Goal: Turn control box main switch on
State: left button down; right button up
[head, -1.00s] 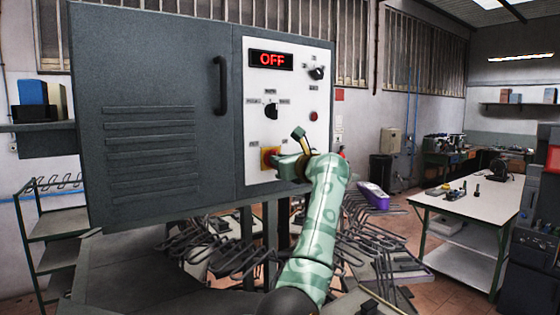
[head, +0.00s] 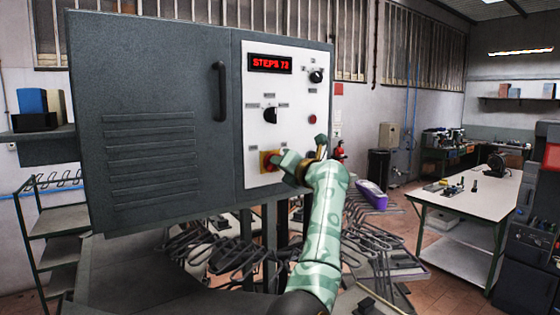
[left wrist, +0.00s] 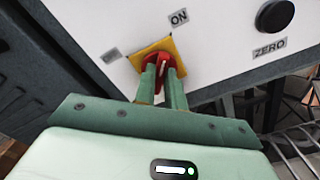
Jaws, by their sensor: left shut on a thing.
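The control box (head: 160,110) is a large grey cabinet with a white panel (head: 290,100) on its right side. Its main switch (head: 268,161) is a red knob on a yellow square plate, low on the panel. The left wrist view shows the red knob (left wrist: 158,62) between the fingers, with its white mark close to the ON label (left wrist: 179,17). My left gripper (head: 279,161) is shut on that knob. The display (head: 270,63) reads "STEPS 72" in red. My right gripper is not in view.
Above the switch are a black selector (head: 270,115), a black knob (head: 317,75) and a red button (head: 312,118). Dark wire racks (head: 215,250) stand below the box. A white-topped table (head: 470,190) is at the right, with open floor before it.

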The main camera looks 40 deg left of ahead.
pick_arm(q)
jog(key=shift+r+m, duration=0.1)
jog(key=shift+m, duration=0.5)
jog(key=c, duration=1.6)
grip_release()
jog(key=shift+d, duration=0.1)
jog(key=shift+o, duration=0.7)
jog(key=shift+w, duration=0.15)
jog(key=shift+d, duration=0.1)
jog(key=b+v, duration=0.6)
jog(key=v, duration=1)
jog(key=shift+b, duration=0.3)
jog(key=shift+d, duration=0.1)
